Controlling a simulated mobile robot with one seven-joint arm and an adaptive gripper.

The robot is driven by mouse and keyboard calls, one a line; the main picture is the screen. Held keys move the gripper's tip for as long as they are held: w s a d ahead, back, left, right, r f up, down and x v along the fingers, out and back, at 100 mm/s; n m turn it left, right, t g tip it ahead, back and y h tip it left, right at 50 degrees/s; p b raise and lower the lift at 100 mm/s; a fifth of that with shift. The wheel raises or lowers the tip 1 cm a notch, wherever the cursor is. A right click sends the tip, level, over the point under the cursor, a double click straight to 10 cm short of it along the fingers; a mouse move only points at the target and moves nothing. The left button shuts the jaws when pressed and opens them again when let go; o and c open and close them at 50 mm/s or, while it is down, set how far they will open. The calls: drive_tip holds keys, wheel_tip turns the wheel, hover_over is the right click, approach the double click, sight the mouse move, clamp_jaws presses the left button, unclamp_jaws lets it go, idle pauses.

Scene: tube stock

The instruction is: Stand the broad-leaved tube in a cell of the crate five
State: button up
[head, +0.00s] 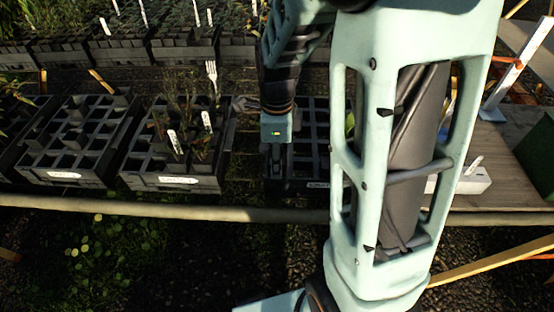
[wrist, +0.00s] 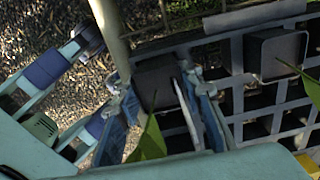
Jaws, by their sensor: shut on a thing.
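My gripper (head: 277,165) points down at the left end of a dark crate (head: 312,184); its label is too small to read. In the wrist view my gripper (wrist: 160,86) is shut on a dark square tube (wrist: 153,72) with a broad green leaf (wrist: 149,142) and a white tag. The held tube is over or in the crate's corner cells; I cannot tell how deep its foot is. Another dark tube (wrist: 276,54) with a green leaf stands in the crate (wrist: 190,42) farther right. In the head view the held tube is hidden by my gripper.
Left of this crate stand a crate with several thin plants (head: 177,182) and a mostly empty crate (head: 66,178). A pale rail (head: 180,211) runs along the front. Planted crates (head: 130,48) fill the back. A table with a white box (head: 466,181) stands at right.

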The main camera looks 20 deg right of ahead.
drive_tip(key=shift+s+f, duration=0.35)
drive_tip(key=shift+f, duration=0.2)
drive_tip(key=o, duration=1.4)
drive_tip(key=shift+w+f, duration=0.15)
drive_tip(key=shift+w, duration=0.15)
drive_tip(key=shift+r, duration=0.2)
wheel_tip(320, 180, up, 12)
drive_tip(key=shift+r, duration=0.1)
